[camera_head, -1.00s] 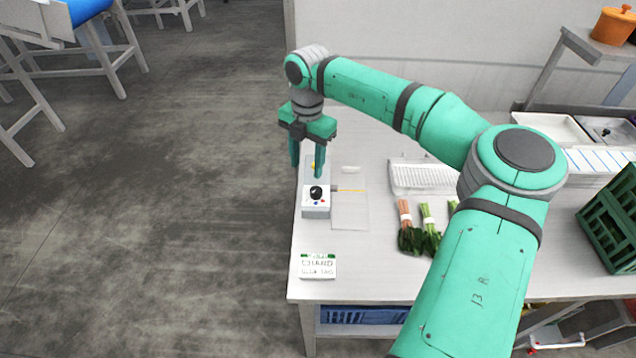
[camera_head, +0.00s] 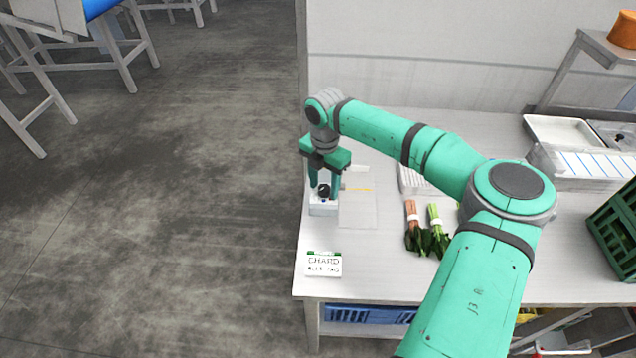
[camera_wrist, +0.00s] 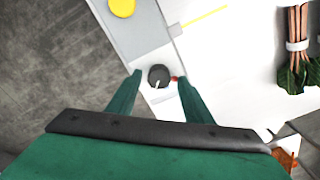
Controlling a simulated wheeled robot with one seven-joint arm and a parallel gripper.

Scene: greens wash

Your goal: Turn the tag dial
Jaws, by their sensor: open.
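The tag dial (camera_head: 324,190) is a small round black knob on a white and grey box (camera_head: 323,208) near the left edge of the table. In the wrist view the dial (camera_wrist: 158,76) shows a pale pointer mark on its face, with a small red mark beside it. My gripper (camera_head: 325,188) points down over the box. Its green fingers are open and stand on either side of the dial, apart from it in the wrist view (camera_wrist: 160,80). A yellow round button (camera_wrist: 122,7) sits farther along the same box.
A white card with lettering, reading CHARD on top (camera_head: 324,264), stands at the table's front left. Bunches of greens (camera_head: 437,232) lie to the right. A thin mat (camera_head: 358,208) lies beside the box. A green crate (camera_head: 615,232) stands at the far right.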

